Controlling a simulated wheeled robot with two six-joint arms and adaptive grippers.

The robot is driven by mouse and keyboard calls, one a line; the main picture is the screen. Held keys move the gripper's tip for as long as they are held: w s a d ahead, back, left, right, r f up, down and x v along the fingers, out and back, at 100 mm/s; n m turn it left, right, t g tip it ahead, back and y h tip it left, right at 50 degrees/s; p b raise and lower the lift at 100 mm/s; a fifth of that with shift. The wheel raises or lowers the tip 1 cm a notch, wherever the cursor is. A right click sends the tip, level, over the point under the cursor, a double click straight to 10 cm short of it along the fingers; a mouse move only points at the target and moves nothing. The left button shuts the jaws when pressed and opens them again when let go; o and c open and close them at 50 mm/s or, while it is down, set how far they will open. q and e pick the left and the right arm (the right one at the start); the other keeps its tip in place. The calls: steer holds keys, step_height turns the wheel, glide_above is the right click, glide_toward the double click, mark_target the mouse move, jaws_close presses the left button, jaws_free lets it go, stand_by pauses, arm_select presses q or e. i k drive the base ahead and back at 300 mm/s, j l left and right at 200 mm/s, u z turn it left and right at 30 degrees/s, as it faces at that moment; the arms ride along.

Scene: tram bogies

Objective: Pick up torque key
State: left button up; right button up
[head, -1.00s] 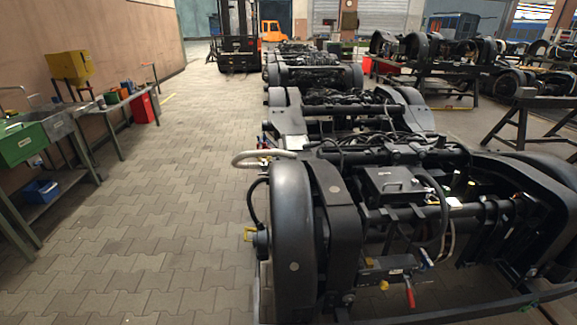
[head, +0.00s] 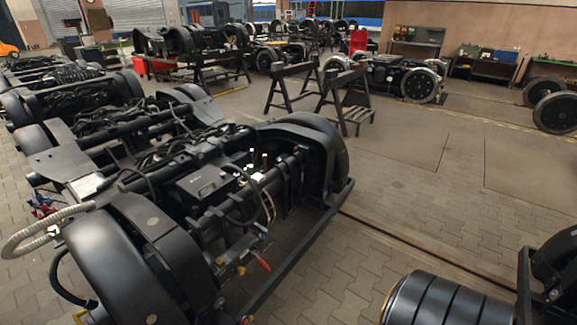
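I cannot make out a torque key in the head view. A black tram bogie (head: 150,235) fills the left and lower left. A small red-handled part (head: 264,265) shows low on its near side; I cannot tell what it is. Neither of my grippers is in view.
More bogies stand in a row behind at the left (head: 90,110). Black trestles (head: 345,95) stand at the middle back. Wheelsets (head: 415,85) and a workbench (head: 485,65) are at the back right. A dark ribbed cylinder (head: 430,300) is at the bottom right. Paved floor (head: 430,200) is open between.

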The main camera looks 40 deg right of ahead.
mark_target(262, 231)
steer(key=z, duration=1.45)
